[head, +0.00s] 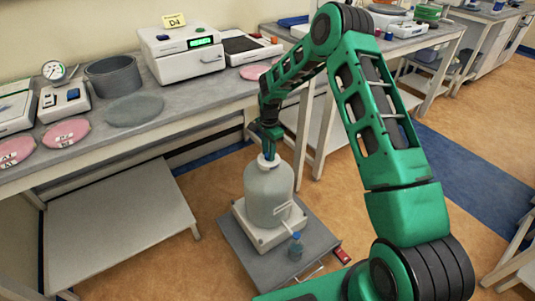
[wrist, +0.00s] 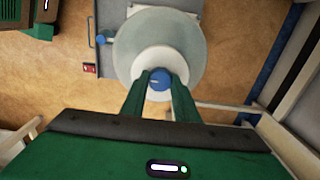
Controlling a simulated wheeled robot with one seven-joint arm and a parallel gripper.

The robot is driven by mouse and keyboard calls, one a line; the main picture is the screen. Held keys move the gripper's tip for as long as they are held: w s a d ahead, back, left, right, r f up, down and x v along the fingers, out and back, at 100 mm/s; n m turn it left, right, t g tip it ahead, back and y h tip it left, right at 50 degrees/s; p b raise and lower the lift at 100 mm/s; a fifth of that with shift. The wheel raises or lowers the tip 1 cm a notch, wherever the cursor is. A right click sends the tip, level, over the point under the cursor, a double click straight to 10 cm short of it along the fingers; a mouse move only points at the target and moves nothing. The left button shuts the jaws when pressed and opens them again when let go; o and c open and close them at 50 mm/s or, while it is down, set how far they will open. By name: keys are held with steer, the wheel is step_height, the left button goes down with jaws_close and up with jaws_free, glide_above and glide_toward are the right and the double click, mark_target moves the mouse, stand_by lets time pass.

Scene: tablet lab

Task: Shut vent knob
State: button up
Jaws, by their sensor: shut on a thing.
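The vent knob (wrist: 159,79) is a small blue cap on top of a frosted desiccator jar (head: 268,194). In the wrist view it sits at the centre of the jar's white neck, with a short pale mark on its face. My gripper (wrist: 158,84) is shut on the knob from above, one green finger on each side. In the head view my gripper (head: 269,152) is right over the jar's neck, and its fingers hide the knob. The jar stands upright on a white base.
The jar's base rests on a grey low platform (head: 236,243). The bench (head: 150,130) behind holds instruments and pink discs. A low shelf (head: 118,215) is at left.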

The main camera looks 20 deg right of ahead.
stand_by(0.5)
steer(key=o, duration=1.1)
steer(key=shift+c, duration=0.2)
step_height(320, 180, up, 11)
steer(key=shift+f, duration=0.15)
steer(key=shift+w, duration=0.1)
